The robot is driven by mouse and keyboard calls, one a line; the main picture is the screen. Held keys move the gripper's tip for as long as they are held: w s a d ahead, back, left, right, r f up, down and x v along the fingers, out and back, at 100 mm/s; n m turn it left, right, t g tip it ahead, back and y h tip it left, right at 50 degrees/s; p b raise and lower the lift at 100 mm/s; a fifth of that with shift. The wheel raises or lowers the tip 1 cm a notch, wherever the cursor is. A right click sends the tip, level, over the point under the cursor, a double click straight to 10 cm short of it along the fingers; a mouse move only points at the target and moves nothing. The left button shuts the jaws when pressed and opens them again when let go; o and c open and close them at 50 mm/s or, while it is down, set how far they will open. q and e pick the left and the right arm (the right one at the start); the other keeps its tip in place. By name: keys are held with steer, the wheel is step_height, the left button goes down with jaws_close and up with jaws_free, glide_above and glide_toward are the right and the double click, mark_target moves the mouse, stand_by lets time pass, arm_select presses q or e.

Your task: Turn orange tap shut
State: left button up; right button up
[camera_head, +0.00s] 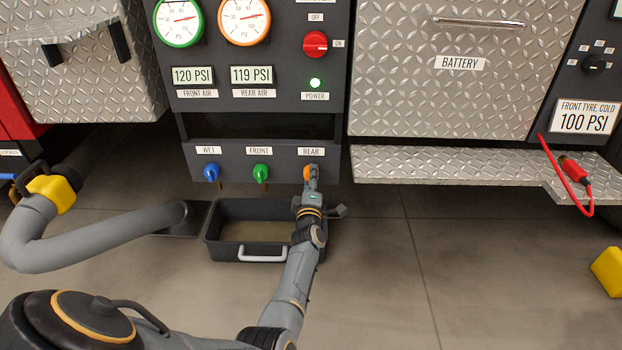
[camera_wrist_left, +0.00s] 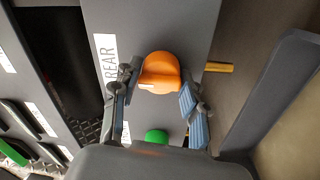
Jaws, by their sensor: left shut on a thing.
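The orange tap (camera_head: 307,174) sits under the REAR label on the lower panel, at the right end of a row of taps. It also shows in the left wrist view (camera_wrist_left: 160,72), between the fingers. My left gripper (camera_head: 313,172) reaches up to it and covers part of it in the head view. In the left wrist view the left gripper (camera_wrist_left: 157,95) is shut on the orange tap, a finger pad on either side of its handle. My right gripper is not in view.
A green tap (camera_head: 261,173) and a blue tap (camera_head: 212,172) are left of the orange one. A dark tray (camera_head: 222,250) with a pale handle stands on the floor below. A thick grey hose (camera_head: 120,245) lies left. A diamond-plate ledge (camera_head: 450,165) juts out right.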

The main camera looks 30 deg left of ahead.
arm_select(q)
steer(key=shift+s+a+f, duration=0.1)
steer(key=shift+a+f, duration=0.05)
steer(key=o, duration=1.1)
